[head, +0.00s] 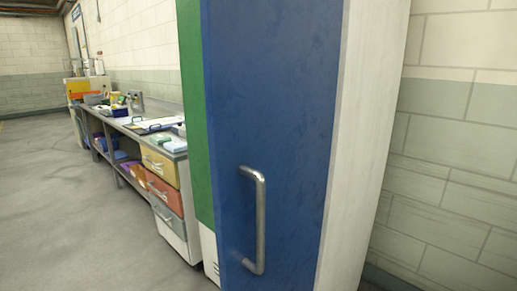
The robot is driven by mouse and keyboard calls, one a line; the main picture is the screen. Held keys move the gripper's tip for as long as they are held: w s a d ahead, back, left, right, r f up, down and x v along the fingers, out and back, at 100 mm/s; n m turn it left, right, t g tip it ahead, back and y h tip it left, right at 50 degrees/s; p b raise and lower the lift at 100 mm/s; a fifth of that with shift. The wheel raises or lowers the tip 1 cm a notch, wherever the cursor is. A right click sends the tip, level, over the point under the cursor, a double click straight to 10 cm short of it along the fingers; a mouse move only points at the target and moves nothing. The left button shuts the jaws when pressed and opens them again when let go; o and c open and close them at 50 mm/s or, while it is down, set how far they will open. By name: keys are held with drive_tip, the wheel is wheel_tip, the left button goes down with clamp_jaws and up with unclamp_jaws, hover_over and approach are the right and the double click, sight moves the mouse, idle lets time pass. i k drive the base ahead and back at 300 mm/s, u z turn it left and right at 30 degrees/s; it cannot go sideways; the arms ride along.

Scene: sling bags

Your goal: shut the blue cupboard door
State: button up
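The blue cupboard door (275,110) fills the middle of the head view, close to me. A silver bar handle (259,220) stands upright on its lower part. The cupboard's pale side panel (364,140) runs along the door's right edge. I see no clear gap between the door and that panel, and I cannot tell for sure whether the door is fully shut. The inside of the cupboard is hidden. My gripper is not in view.
A green panel (195,110) borders the blue door on the left. Beyond it stand a drawer unit (166,198) and a long cluttered bench (115,128). A block wall (455,150) is close on the right. The grey floor (65,220) at left is clear.

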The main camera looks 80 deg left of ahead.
sight(270, 68)
drive_tip(key=u, duration=2.7)
drive_tip(key=k, duration=0.2)
drive_tip(key=z, duration=0.65)
drive_tip(key=i, duration=0.2)
drive_tip(key=u, duration=0.35)
